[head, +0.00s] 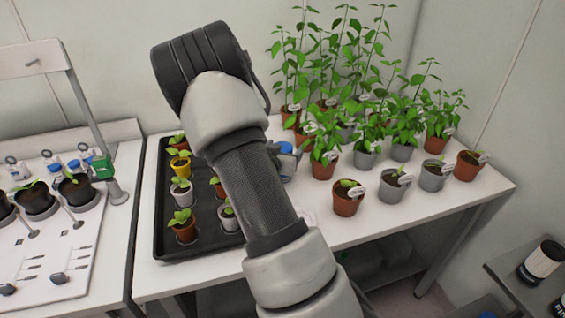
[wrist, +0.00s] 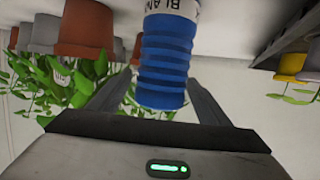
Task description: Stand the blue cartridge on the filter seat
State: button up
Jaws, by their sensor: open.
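The blue cartridge (wrist: 165,60) is a ribbed blue cylinder with a white lettered band, in the wrist view. It lies between the two fingers of my gripper (wrist: 160,80), which are open, one on each side of it. Whether either finger touches it is hard to tell. In the head view my arm hides most of that spot; a small blue part (head: 286,147) shows just right of the arm, above the white table.
A black tray (head: 150,215) of small seedling pots stands left of my arm. Potted plants (head: 345,198) crowd the table's back and right. A left bench (head: 110,240) holds dark pots and small tools. A black-and-white cylinder (head: 543,260) stands at far right. The table's front right is clear.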

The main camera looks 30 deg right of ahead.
jog(key=shift+x, duration=1.05)
jog(key=c, duration=1.3)
jog(key=shift+r, duration=0.15)
